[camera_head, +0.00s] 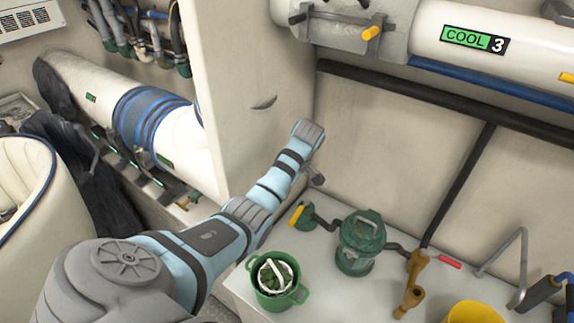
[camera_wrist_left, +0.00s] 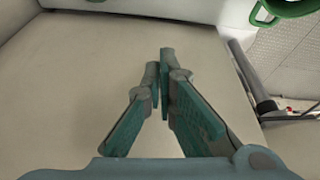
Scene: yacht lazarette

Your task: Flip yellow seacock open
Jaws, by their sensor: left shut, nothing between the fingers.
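A yellow lever handle (camera_head: 297,215) stands tilted up at the left of a green valve body (camera_head: 308,214) on the white bench. A dark hose runs from this valve to a green strainer. My left arm reaches in from the left, and its wrist is above and behind the yellow handle. The left gripper (camera_head: 317,180) is mostly hidden by the wrist in the head view and is apart from the handle. In the left wrist view the left gripper (camera_wrist_left: 162,62) is shut and empty over a plain pale surface. My right gripper is not in view.
A green bucket (camera_head: 257,291) and the green strainer (camera_head: 361,242) stand near the valve. A brass valve with a red handle (camera_head: 450,262) and a yellow bucket (camera_head: 474,313) are further right. A partition wall (camera_head: 250,100) rises beside my left wrist.

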